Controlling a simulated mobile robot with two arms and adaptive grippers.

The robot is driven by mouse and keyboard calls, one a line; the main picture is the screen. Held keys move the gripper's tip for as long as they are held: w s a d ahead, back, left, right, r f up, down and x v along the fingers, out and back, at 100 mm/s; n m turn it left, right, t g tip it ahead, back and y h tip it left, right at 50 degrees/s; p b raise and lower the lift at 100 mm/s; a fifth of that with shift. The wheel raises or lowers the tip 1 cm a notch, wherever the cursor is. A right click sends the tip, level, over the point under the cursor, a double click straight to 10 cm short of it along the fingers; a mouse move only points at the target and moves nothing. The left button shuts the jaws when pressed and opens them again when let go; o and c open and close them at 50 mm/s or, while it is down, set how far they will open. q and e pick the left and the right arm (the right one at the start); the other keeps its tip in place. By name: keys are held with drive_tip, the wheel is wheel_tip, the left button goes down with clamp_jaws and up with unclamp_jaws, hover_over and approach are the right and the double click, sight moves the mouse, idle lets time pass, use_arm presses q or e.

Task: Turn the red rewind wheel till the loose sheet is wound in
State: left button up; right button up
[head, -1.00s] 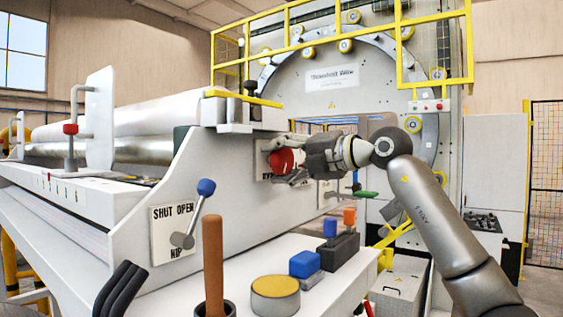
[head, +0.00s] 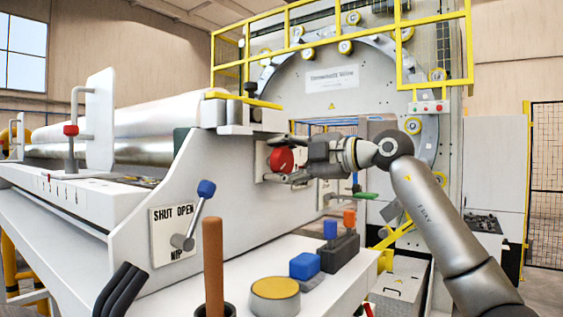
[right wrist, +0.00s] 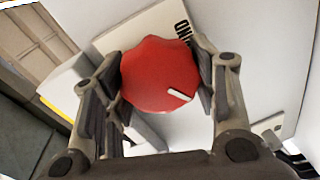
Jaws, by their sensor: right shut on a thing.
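The red rewind wheel (head: 281,159) is on the side panel of the white machine in the head view. In the right wrist view the wheel (right wrist: 160,75) fills the middle, with a white mark low on its right part. My right gripper (head: 290,160) is shut on the wheel; its fingers (right wrist: 162,85) press on both sides of the rim. A silver roll (head: 150,120) lies along the machine at the left. I cannot make out a loose sheet edge. My left gripper is not in view.
A lever with a blue knob (head: 206,188) stands by a "SHUT OPEN NIP" plate (head: 172,232). The white shelf in front holds a brown-handled tool (head: 213,265), a yellow-topped round tin (head: 275,291) and a blue block (head: 304,265). A yellow rail (head: 340,35) stands behind.

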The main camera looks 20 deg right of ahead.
idle(0.4)
drive_tip(key=o, duration=1)
drive_tip(key=shift+d, duration=0.1)
drive_tip(key=v, duration=1.2)
drive_tip(key=shift+f, duration=0.1)
